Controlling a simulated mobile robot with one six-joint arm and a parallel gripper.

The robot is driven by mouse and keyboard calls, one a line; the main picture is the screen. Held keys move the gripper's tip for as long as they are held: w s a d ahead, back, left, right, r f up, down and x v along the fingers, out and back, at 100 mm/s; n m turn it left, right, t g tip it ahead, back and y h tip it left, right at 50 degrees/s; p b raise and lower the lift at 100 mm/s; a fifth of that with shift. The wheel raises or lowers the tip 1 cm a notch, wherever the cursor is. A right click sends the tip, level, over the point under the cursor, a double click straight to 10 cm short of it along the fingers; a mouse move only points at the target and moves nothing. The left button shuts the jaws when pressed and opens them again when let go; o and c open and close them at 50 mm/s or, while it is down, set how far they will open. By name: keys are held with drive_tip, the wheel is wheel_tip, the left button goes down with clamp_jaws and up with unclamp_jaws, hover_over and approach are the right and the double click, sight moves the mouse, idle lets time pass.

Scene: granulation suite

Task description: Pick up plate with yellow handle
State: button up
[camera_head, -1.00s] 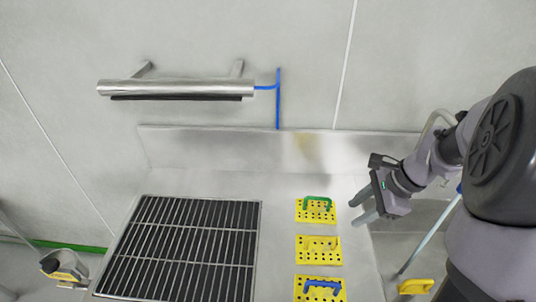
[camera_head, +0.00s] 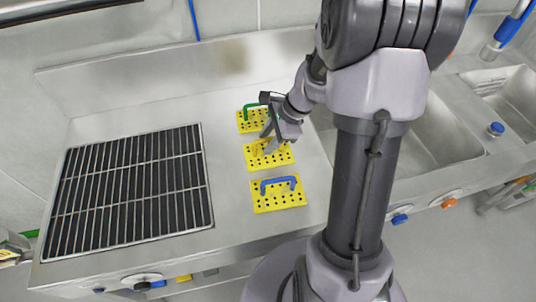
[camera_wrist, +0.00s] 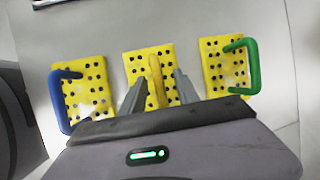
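The plate with yellow handle (camera_head: 281,158) is a perforated yellow plate lying flat on the steel counter, the middle one of three in a row. It also shows in the wrist view (camera_wrist: 136,64), with its yellow handle (camera_wrist: 157,80) upright between my fingers. My gripper (camera_head: 268,141) is over this plate. In the wrist view my gripper (camera_wrist: 158,90) is open, one finger on each side of the handle, with gaps showing. I cannot tell how far down the handle the fingertips reach.
A plate with green handle (camera_head: 250,122) lies behind and a plate with blue handle (camera_head: 279,195) lies in front, both close by. A black grill grate (camera_head: 130,190) is at left. A sink (camera_head: 430,135) is at right, behind my arm. A back wall panel (camera_head: 150,85) bounds the counter.

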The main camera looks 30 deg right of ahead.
drive_tip(key=shift+r, duration=0.15)
clamp_jaws()
idle(1.2)
